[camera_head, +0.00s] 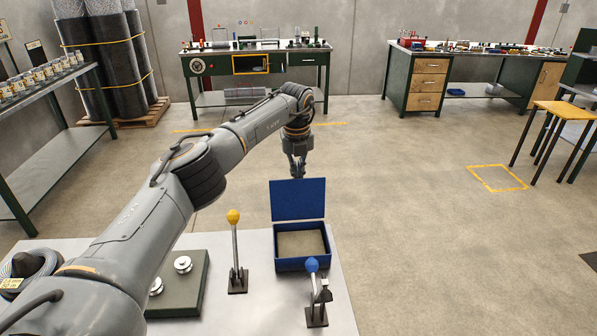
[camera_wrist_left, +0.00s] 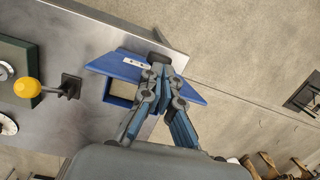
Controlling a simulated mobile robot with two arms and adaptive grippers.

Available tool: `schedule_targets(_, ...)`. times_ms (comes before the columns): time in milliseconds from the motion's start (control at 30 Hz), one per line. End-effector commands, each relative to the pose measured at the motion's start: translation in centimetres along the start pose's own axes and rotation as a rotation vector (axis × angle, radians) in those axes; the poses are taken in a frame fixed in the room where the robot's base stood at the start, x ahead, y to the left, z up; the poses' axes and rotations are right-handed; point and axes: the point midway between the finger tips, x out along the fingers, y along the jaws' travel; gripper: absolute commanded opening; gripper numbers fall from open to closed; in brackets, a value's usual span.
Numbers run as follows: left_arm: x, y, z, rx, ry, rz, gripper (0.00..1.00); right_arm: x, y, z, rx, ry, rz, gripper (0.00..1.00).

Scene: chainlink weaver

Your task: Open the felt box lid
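The blue felt box (camera_head: 302,264) stands on the metal table with its lid (camera_head: 298,200) raised, roughly upright along the back edge. The beige felt inside (camera_head: 300,244) shows. My left gripper (camera_head: 297,174) points down behind the lid's top edge, which hides part of it. In the left wrist view the lid (camera_wrist_left: 110,68) lies tilted across the picture, with a small white plate on it. The left gripper's fingertips (camera_wrist_left: 161,72) come together in front of the lid. Whether they touch it is unclear. The right gripper is out of view.
A yellow-knobbed lever (camera_head: 235,250) stands left of the box and a blue-knobbed lever (camera_head: 315,290) in front of it. A dark green block with metal knobs (camera_head: 184,290) lies under my left arm. The floor beyond the table (camera_head: 278,312) is open.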

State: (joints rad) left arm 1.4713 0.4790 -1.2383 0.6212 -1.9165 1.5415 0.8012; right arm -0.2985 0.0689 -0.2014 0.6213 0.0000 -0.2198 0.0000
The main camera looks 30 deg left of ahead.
Motion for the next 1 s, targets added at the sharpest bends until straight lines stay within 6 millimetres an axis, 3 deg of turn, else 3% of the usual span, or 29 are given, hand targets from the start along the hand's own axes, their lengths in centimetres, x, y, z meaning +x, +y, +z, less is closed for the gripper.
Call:
schedule_targets(667,0.4,0.1,-0.1,0.0,0.007,0.006,0.0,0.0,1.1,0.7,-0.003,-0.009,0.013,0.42)
schedule_targets(867,-1.9,0.0,0.0,0.001,0.002,0.001,0.0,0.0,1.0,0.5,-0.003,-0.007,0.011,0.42)
schedule_targets(1000,-5.0,0.0,0.1,0.0,0.0,0.0,0.0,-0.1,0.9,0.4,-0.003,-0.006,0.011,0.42)
